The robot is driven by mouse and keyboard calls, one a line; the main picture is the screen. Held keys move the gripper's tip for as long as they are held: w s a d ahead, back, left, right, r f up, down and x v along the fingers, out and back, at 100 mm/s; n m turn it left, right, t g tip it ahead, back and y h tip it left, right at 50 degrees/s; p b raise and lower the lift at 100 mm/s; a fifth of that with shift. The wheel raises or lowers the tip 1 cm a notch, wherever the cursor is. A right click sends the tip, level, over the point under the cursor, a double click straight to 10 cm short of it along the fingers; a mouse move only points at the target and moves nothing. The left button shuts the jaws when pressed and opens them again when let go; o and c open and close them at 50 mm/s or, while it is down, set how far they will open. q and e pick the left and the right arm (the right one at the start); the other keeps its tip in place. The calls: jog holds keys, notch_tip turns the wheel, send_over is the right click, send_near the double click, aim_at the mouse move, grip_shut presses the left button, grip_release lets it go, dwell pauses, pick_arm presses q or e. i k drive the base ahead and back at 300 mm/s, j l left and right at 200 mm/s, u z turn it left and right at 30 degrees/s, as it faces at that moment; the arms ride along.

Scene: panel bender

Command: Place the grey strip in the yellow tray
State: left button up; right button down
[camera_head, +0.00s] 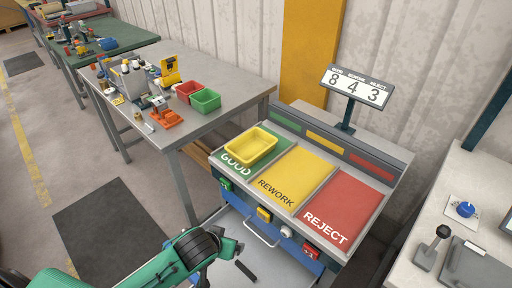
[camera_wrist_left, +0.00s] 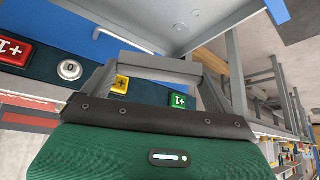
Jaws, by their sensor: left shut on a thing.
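The yellow tray (camera_head: 250,146) lies empty on the green GOOD panel of the sorting stand in the head view. My left gripper (camera_head: 242,260) is low in front of the stand, below and nearer than the tray, and apart from it. In the left wrist view my left gripper (camera_wrist_left: 158,84) is shut on the grey strip (camera_wrist_left: 160,68), a plain grey bar across its fingertips. In the head view I cannot clearly tell the strip from the dark gripper parts. My right gripper is not in view.
The stand also has a yellow REWORK panel (camera_head: 290,178) and a red REJECT panel (camera_head: 342,207), with buttons on the front edge and a handle (camera_head: 262,234) below. A counter sign (camera_head: 356,87) stands behind. A grey table (camera_head: 225,72) with red and green bins stands at the left.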

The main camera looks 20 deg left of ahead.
aim_at(252, 151)
jog(key=j+z, duration=0.35)
jog(key=j, duration=0.35)
jog(key=j+z, duration=0.3)
jog(key=j, duration=0.45)
jog(key=k+j+z, duration=0.1)
jog(key=j+z, duration=0.25)
jog(key=j, duration=0.35)
